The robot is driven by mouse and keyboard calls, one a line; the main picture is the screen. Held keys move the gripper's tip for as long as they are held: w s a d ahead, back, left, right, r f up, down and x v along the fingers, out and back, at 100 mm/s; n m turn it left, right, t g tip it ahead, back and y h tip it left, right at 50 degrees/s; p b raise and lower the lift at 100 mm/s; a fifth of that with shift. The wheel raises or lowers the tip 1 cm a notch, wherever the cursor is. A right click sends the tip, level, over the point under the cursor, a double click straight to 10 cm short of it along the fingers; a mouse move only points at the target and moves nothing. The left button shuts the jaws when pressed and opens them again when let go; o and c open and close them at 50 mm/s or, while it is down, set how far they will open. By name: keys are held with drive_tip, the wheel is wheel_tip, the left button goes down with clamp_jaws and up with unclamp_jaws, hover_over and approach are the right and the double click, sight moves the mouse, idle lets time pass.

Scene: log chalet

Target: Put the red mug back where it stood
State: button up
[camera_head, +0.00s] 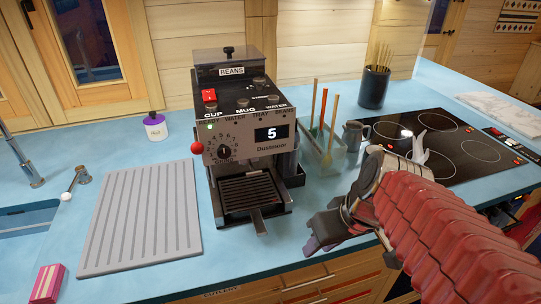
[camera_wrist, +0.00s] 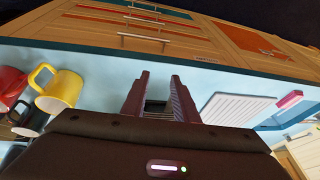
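A red mug (camera_wrist: 11,84) shows at the left edge of the wrist view, partly cut off by the frame, beside a yellow mug (camera_wrist: 58,94). I cannot make out the red mug in the head view, where my arm covers part of the counter. My gripper (camera_head: 317,240) is above the counter's front edge, right of the coffee machine (camera_head: 228,165). In the wrist view its two fingers (camera_wrist: 159,88) stand apart with nothing held between them. The mugs lie off to the left of the fingers there.
A grey ribbed mat (camera_head: 140,220) lies left of the machine. Behind my arm are a tray of stirrers (camera_head: 322,150), a dark metal jug (camera_head: 353,137) and a black hob (camera_head: 450,150). A pink box (camera_head: 47,285) sits at the front left. Bare counter lies before the machine.

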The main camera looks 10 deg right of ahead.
drive_tip(key=s+a+r+t+h, duration=0.1)
drive_tip(key=s+a+r+m+t+h, duration=0.1)
drive_tip(key=r, duration=0.1)
drive_tip(key=shift+s+a+r+m, duration=0.15)
drive_tip(key=shift+s+a+m, duration=0.05)
drive_tip(key=shift+a+m, duration=0.1)
drive_tip(key=shift+c, duration=0.6)
idle(1.6)
